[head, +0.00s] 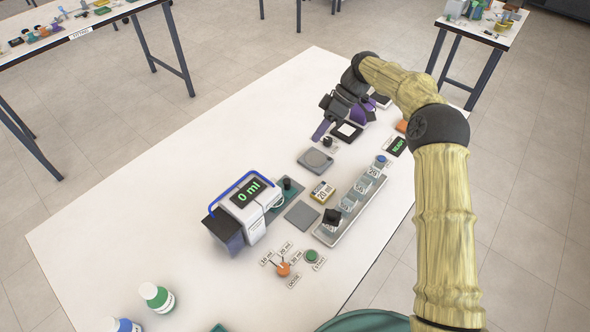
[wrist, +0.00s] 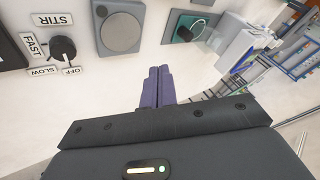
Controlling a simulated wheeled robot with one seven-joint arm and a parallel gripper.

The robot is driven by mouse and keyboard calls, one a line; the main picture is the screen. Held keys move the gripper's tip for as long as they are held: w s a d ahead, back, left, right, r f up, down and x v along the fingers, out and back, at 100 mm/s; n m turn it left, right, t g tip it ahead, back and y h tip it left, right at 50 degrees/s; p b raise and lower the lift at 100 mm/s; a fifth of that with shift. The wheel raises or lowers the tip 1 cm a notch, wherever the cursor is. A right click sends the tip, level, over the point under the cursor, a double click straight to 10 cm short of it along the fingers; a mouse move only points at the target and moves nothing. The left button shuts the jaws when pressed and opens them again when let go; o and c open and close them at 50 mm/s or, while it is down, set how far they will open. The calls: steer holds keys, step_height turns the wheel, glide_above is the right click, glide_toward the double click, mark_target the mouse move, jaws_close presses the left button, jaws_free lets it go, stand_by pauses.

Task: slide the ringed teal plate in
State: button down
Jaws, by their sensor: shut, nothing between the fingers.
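A teal plate (head: 293,185) with a dark knob lies beside the white dispenser (head: 245,207), whose display reads "0 ml". A teal ring shows at the plate's dispenser end. The plate also shows in the wrist view (wrist: 181,37), at the top right of centre, with its black knob on it. My gripper (head: 320,132) is over the far part of the table, away from the plate. In the wrist view my gripper (wrist: 160,70) has its purple fingers together, with nothing between them.
A grey round-topped device (head: 315,160) stands between my gripper and the plate. A tray (head: 350,222) of small containers lies to the right. A stir dial (wrist: 63,48) is left in the wrist view.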

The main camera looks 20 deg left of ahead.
steer(key=p+x, duration=0.1)
steer(key=x, duration=0.9)
steer(key=shift+p, duration=0.3)
steer(key=shift+s+d+p, duration=0.1)
steer(key=shift+s+p, duration=0.45)
steer(key=shift+s, duration=1.4)
